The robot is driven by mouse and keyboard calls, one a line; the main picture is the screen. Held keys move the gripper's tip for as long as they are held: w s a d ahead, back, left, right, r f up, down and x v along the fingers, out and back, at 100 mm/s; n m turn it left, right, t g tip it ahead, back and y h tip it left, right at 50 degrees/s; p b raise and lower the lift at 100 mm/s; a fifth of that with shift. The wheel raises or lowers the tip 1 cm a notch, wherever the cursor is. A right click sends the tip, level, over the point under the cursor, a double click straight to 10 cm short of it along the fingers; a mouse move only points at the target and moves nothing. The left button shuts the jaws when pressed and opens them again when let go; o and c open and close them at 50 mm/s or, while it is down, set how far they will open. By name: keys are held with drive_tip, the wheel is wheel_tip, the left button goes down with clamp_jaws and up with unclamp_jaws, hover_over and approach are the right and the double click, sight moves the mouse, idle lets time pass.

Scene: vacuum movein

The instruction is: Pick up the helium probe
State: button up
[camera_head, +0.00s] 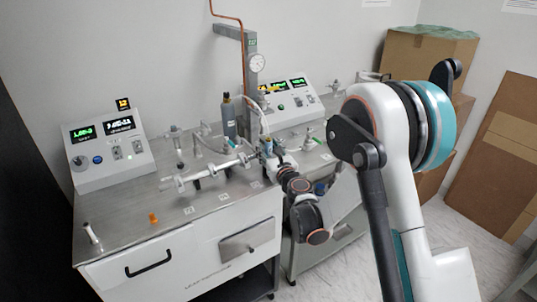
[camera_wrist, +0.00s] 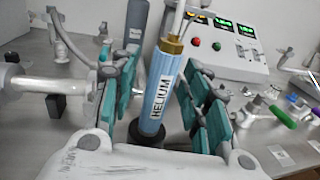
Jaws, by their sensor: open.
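The helium probe (camera_wrist: 158,95) is a light blue cylinder labelled HELIUM, with a brass fitting and a white hose at its top. In the wrist view it stands slightly tilted in the picture, with its lower end at a dark round base. My gripper (camera_wrist: 168,82) is open, with teal-padded fingers on both sides of the probe. Gaps show between the pads and the probe. In the head view my gripper (camera_head: 267,153) is at the bench's right end, and it hides most of the probe there.
A horizontal metal pipe assembly (camera_head: 212,171) lies just left of my gripper. Control boxes (camera_head: 110,150) with lit displays stand on the steel bench (camera_head: 130,215). A green-handled valve (camera_wrist: 284,116) is right of my gripper. Cardboard boxes (camera_head: 425,58) stand at the right.

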clamp_jaws()
drive_tip(key=shift+r, duration=0.1)
wheel_tip(320, 180, up, 20)
drive_tip(key=p, duration=0.6)
